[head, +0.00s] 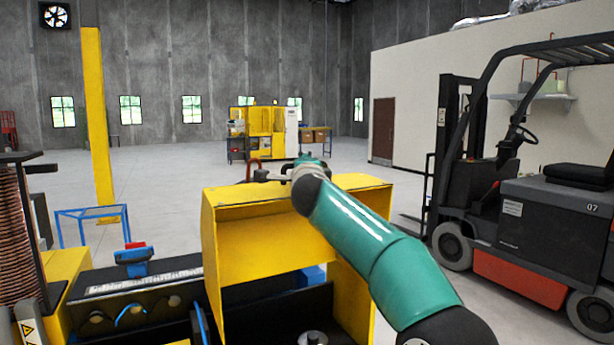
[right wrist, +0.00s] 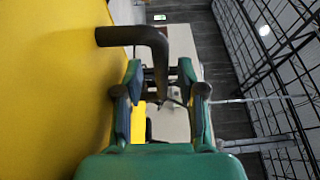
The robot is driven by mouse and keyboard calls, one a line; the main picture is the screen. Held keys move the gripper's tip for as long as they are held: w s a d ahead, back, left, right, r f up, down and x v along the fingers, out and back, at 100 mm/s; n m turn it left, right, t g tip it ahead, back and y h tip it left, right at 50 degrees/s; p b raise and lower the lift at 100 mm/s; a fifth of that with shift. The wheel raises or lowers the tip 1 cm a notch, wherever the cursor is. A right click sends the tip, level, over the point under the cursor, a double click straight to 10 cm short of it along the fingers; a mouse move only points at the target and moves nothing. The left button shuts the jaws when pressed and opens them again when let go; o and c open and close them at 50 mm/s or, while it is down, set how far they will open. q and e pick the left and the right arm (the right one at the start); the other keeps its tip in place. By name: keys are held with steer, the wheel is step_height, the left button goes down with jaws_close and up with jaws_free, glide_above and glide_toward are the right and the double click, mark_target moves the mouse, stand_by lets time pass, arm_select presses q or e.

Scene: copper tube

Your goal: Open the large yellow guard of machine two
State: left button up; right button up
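The large yellow guard (head: 265,250) stands in front of me in the head view, like a box with an opening low in its front. Its yellow face (right wrist: 45,90) fills the left of the right wrist view. A dark bent handle (right wrist: 150,40) sticks out from that face and turns toward my gripper. My right gripper (right wrist: 160,72) is open, with the handle's bent end between its fingers and apparent gaps beside it. In the head view my right arm reaches over the guard's top, and the gripper (head: 282,172) is small there. My left gripper is not in view.
A black machine bed with a scale (head: 145,280) and a coil of copper tube (head: 15,235) lie to the left. A forklift (head: 540,220) stands at the right. A yellow post (head: 97,120) rises at the left. The floor beyond is mostly open.

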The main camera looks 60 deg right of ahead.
steer(key=v, duration=1)
steer(key=shift+a, duration=0.15)
steer(key=shift+s+f, duration=0.1)
steer(key=shift+s, duration=0.05)
